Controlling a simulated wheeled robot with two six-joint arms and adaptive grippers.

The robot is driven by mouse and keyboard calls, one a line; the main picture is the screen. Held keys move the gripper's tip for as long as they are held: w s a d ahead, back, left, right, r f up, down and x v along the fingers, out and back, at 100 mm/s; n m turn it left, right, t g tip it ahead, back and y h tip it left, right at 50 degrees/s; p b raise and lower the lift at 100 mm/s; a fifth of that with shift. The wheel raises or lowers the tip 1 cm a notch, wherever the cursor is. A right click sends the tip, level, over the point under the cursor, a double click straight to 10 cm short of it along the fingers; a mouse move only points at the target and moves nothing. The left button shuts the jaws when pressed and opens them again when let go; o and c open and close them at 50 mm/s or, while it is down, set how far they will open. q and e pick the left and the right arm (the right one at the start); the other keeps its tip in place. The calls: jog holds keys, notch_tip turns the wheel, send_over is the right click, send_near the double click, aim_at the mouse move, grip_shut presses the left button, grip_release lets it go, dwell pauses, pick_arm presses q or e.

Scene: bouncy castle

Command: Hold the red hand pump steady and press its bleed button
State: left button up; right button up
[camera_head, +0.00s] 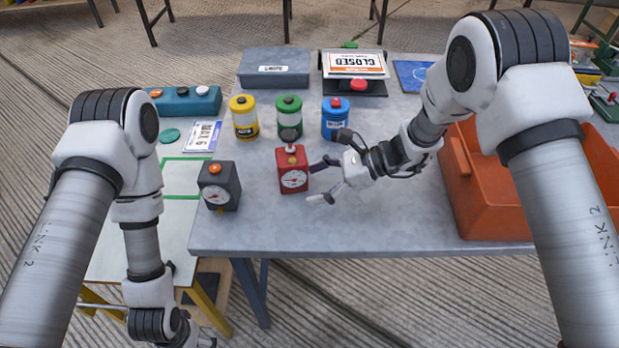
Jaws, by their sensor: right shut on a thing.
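The red hand pump (293,172) stands upright near the front left of the grey table.
A dark grey pump (219,186) stands to the left, near the table's edge (400,245). Yellow (244,118), green (288,117) and blue (335,119) canisters stand behind. An orange crate (480,200) is at right. The front middle of the table is clear.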

grip_shut()
jog(key=shift+o, duration=1.3)
grip_release()
